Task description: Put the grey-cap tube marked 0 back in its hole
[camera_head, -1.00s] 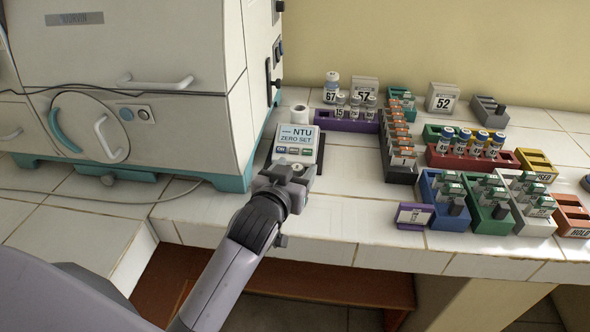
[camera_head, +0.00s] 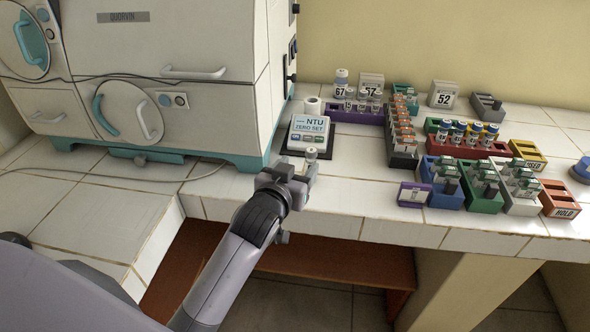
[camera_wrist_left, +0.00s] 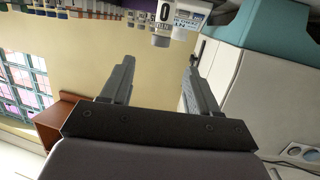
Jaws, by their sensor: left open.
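The grey-cap tube marked 0 (camera_wrist_left: 165,14) shows in the left wrist view beyond my fingertips, cap toward me. In the head view the tube (camera_head: 311,153) stands upright just in front of the NTU meter (camera_head: 309,133), at the far side of my left gripper (camera_head: 300,170). My left gripper is open, with its two fingers (camera_wrist_left: 155,80) apart and nothing between them. My right gripper is not in view.
A large white cabinet with teal trim (camera_head: 195,95) stands left of the meter. An orange-filled dark rack (camera_head: 403,130), a red rack (camera_head: 435,150) and several coloured blocks crowd the right. The white tiled bench (camera_head: 350,190) is clear between meter and front edge.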

